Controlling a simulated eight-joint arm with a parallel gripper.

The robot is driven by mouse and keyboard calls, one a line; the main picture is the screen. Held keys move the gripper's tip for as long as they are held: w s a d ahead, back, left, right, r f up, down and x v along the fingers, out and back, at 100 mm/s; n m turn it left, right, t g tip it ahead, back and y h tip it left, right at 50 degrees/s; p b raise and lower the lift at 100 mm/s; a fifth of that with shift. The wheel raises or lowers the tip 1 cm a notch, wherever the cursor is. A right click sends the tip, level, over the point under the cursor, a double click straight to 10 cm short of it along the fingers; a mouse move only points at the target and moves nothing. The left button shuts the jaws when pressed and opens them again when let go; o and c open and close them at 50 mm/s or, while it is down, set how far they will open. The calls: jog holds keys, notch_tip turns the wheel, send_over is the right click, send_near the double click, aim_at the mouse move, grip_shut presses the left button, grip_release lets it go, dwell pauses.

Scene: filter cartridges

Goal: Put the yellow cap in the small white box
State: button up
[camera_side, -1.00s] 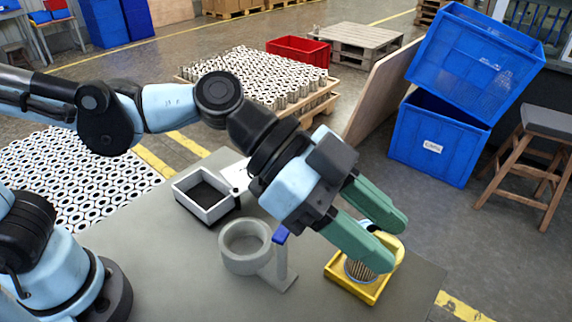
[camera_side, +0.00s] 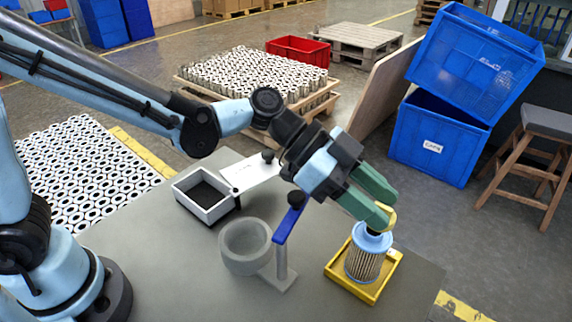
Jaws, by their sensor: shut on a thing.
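My gripper (camera_side: 383,212) is shut on the yellow cap (camera_side: 391,220), which shows partly behind the green fingers. It holds the cap just above and behind the filter cartridge (camera_side: 366,262); whether they touch is hard to tell. The cartridge has a light-blue top ring and a pleated tan body, and stands upright in the yellow tray (camera_side: 334,271). The small white box (camera_side: 213,214) has a dark inside that looks empty. It stands on the grey table to the left of my gripper.
A grey ring holder (camera_side: 245,262) and a post with a blue lever (camera_side: 287,225) stand between the white box and the yellow tray. A white plate with a black knob (camera_side: 267,157) lies behind the box. The front of the grey table (camera_side: 190,280) is clear.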

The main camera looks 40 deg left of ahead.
aim_at(365, 226)
jog(key=shift+w+a+f, duration=0.25)
jog(key=shift+w+f, duration=0.15)
jog(key=shift+w, duration=0.2)
jog(key=shift+f, duration=1.8)
jog(key=shift+f, duration=0.1)
jog(key=o, duration=1.1)
jog(key=shift+f, duration=0.1)
jog(key=shift+a, duration=0.1)
jog(key=v, duration=1)
jog(key=shift+a, duration=0.4)
jog(key=shift+o, duration=0.5)
jog(key=shift+s+a+r, duration=0.25)
jog(key=shift+a+r, duration=0.05)
jog(key=shift+a, duration=0.2)
